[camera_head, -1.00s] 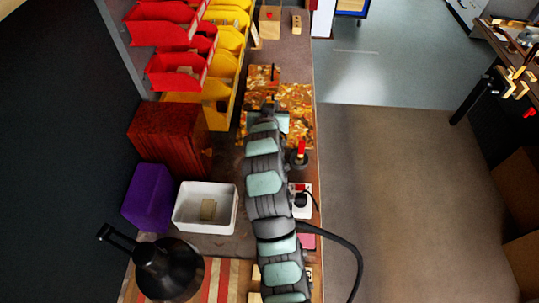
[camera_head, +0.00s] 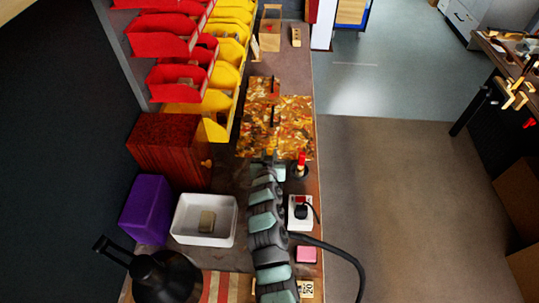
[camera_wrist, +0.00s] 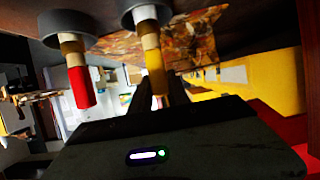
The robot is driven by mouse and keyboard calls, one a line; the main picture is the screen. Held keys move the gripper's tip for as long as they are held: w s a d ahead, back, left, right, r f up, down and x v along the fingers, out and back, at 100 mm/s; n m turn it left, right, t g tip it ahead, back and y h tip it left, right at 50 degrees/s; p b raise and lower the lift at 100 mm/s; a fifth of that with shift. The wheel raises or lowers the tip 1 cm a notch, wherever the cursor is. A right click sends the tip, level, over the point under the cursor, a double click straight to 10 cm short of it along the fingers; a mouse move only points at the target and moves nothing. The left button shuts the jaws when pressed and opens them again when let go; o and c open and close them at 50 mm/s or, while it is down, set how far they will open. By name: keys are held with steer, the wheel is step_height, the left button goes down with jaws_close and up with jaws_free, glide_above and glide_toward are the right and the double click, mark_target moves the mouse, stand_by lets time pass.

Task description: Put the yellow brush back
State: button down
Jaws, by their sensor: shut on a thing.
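The yellow brush (camera_wrist: 156,72) shows in the wrist view, which looks upside down. Its far end runs into a dark grey round holder (camera_wrist: 146,16). My gripper (camera_wrist: 161,90) is shut on the yellow brush, with its dark fingers on either side of the handle. In the head view my arm hides the yellow brush and its holder, and the fingertips cannot be made out. A red brush (camera_wrist: 80,85) stands in a second grey holder (camera_wrist: 68,28) beside it. The red brush (camera_head: 301,158) also shows in the head view, right of my arm's end.
A mottled brown-orange board (camera_head: 295,115) lies just beyond my arm's end. A white bin (camera_head: 180,233) with a tan block stands to the left. A white box (camera_head: 300,222) and a pink block (camera_head: 306,254) lie along the bench's right edge. Red and yellow bins line the left.

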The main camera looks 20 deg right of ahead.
steer(key=shift+f, duration=0.2)
steer(key=c, duration=1.3)
jaws_free()
steer(key=shift+o, duration=0.2)
steer(key=shift+r, duration=0.3)
steer(key=v, duration=1.2)
steer(key=shift+f, duration=0.2)
steer(key=shift+r+p, duration=0.1)
steer(key=shift+p, duration=0.25)
